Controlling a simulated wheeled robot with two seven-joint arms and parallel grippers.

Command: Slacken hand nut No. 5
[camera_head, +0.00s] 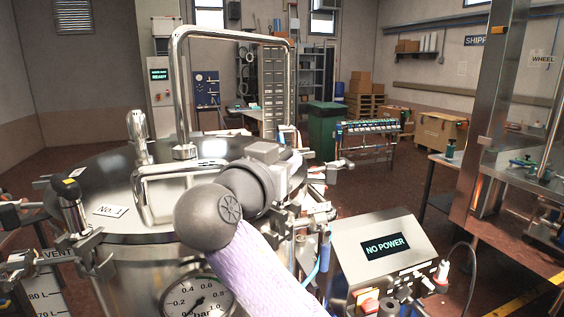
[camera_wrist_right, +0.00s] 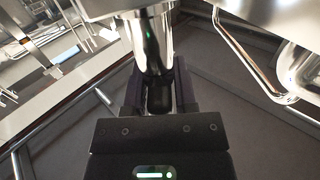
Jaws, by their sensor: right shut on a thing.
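A round steel vessel (camera_head: 110,165) with a shiny lid stands in front of me, with hand nuts around its rim. One hand nut (camera_head: 68,195) with a dark grip is at the left, near a "No. 1" tag (camera_head: 108,211). In the right wrist view my right gripper (camera_wrist_right: 160,92) is shut on a hand nut (camera_wrist_right: 152,45), a chrome cylinder with a dark lower end between the fingers. No number shows on it. In the head view my right wrist (camera_head: 262,160) is at the lid's right side and hides the fingers. My left gripper is not in view.
A tall chrome frame (camera_head: 180,90) and a smaller handle (camera_head: 140,190) rise from the lid. A pressure gauge (camera_head: 200,300) is on the vessel's front. A "NO POWER" control box (camera_head: 385,245) stands close at the right. A steel-framed machine (camera_head: 495,110) is farther right.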

